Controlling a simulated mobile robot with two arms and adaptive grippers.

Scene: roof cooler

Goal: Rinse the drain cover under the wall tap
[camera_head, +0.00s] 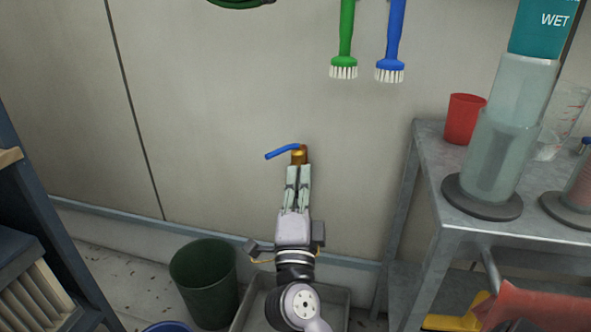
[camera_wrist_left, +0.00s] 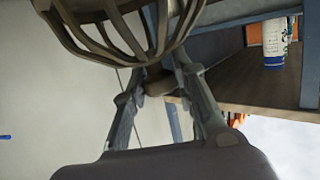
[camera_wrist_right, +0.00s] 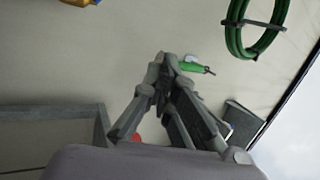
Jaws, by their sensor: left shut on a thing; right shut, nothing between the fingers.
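The wall tap (camera_head: 299,154) has a brass body and a blue lever (camera_head: 281,151) pointing left; I see no water. My right gripper (camera_head: 299,167) is shut and empty, its fingertips just below the tap in the head view; I cannot tell if they touch it. In the right wrist view the tap's brass (camera_wrist_right: 80,2) shows at the top left, apart from the fingertips (camera_wrist_right: 167,62). The drain cover (camera_wrist_left: 125,38), a brownish slatted basket, is in the left wrist view. My left gripper (camera_wrist_left: 162,74) is shut on its short stem. The left gripper is outside the head view.
A grey basin (camera_head: 338,294) lies below the tap, partly hidden by my right arm. A dark green bin (camera_head: 205,280) stands left of it. A metal table (camera_head: 437,185) with a red cup (camera_head: 464,118) stands right. Brushes (camera_head: 345,40) hang above. A shelf (camera_head: 35,240) is left.

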